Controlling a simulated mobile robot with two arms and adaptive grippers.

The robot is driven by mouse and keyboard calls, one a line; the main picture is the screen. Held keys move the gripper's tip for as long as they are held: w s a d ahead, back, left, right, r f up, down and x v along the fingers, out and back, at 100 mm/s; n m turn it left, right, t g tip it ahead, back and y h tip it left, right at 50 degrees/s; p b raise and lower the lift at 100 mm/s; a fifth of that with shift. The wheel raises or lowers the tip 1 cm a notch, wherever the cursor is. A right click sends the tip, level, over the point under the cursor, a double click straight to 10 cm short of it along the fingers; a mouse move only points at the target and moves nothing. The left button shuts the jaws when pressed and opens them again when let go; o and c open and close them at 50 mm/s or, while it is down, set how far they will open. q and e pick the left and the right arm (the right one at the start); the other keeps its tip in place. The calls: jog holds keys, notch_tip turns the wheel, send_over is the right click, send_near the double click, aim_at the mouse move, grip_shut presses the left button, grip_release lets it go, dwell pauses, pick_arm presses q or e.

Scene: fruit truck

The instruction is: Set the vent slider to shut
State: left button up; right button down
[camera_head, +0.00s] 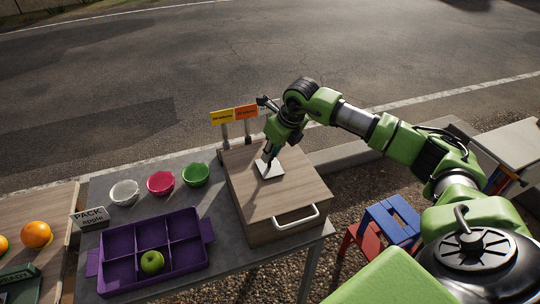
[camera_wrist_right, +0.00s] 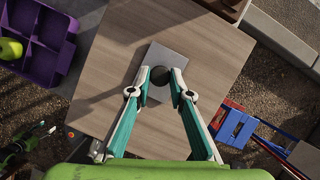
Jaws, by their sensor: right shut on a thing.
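A light grey square plate (camera_head: 276,172) lies on top of a wooden box (camera_head: 300,190); it looks like the vent slider. In the right wrist view, the plate (camera_wrist_right: 172,58) carries a dark round knob (camera_wrist_right: 159,75). My right gripper (camera_head: 266,159) reaches down to the plate from above. In the wrist view, the fingertips of my right gripper (camera_wrist_right: 160,79) are shut on the knob from both sides. The fingers partly hide the plate in the head view. Any shut marking cannot be made out.
A yellow sign (camera_head: 222,117) and an orange sign (camera_head: 246,112) stand behind the box. The box has a white handle (camera_head: 296,217) in front. A purple tray (camera_head: 119,246) with a green apple (camera_head: 152,262) and small bowls (camera_head: 160,183) sit to its left.

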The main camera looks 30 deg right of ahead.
jog(key=shift+d, duration=0.1)
jog(key=c, duration=1.8)
grip_release()
jog(key=v, duration=1.2)
